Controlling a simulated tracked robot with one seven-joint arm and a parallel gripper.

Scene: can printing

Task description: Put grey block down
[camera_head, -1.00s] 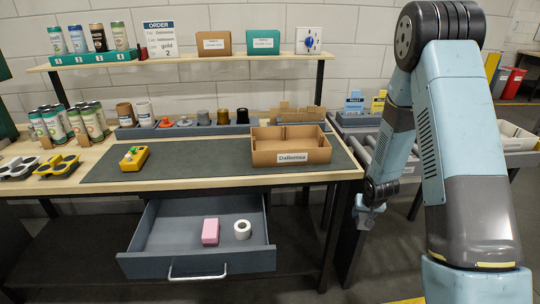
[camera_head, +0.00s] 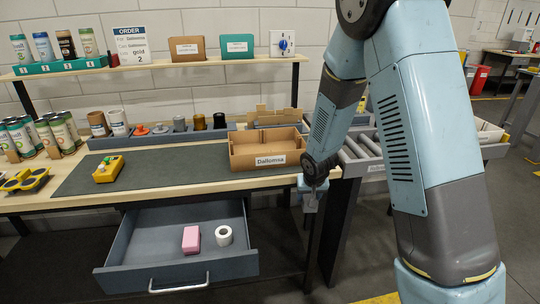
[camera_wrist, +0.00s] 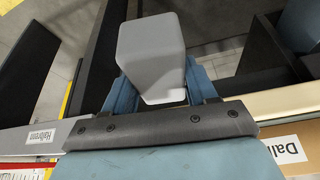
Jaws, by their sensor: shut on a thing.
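The grey block (camera_wrist: 152,50) is clamped between the blue fingers of my gripper (camera_wrist: 155,88) in the wrist view. In the head view my gripper (camera_head: 309,188) points down beside the front right corner of the workbench, below the top's level. The block (camera_head: 311,204) shows there only as a small grey shape at the fingertips. It is held in the air, apart from the bench top (camera_head: 215,187). The open drawer (camera_head: 150,245) is to the left of and below my gripper. It holds a pink block (camera_head: 191,239) and a white roll (camera_head: 224,235).
A yellow device (camera_head: 108,169) sits on the dark mat (camera_head: 165,168), whose middle is clear. A roller conveyor (camera_head: 365,152) stands right of the bench. Several cans (camera_head: 62,133) stand at left.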

